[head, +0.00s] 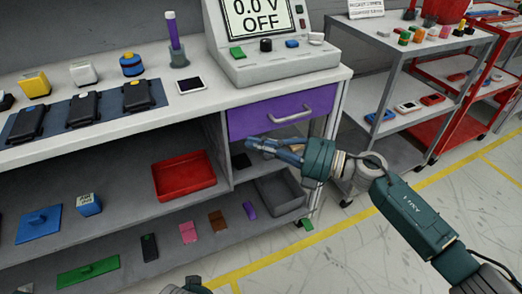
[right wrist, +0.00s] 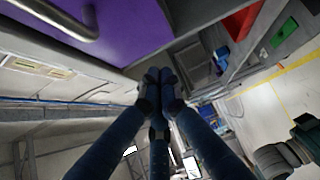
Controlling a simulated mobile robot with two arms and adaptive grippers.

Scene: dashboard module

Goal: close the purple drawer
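The purple drawer (head: 262,119) sits under the right end of the workbench top, with a grey bar handle (head: 292,116) on its front. Its front looks close to the bench face; I cannot tell how large any gap is. My right gripper (head: 252,144) is just below the drawer front, its fingers pointing left. In the right wrist view its fingertips (right wrist: 160,76) are together with nothing seen between them. The purple front (right wrist: 120,28) and handle (right wrist: 62,18) fill the upper left there. Only a dark piece of mine shows at the head view's bottom edge; no left fingers are visible.
A red tray (head: 184,175) and a grey bin (head: 279,196) stand on the shelves below. The worktop (head: 200,103) carries a meter console (head: 270,65) and several small items. A grey cart (head: 390,135) stands to the right.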

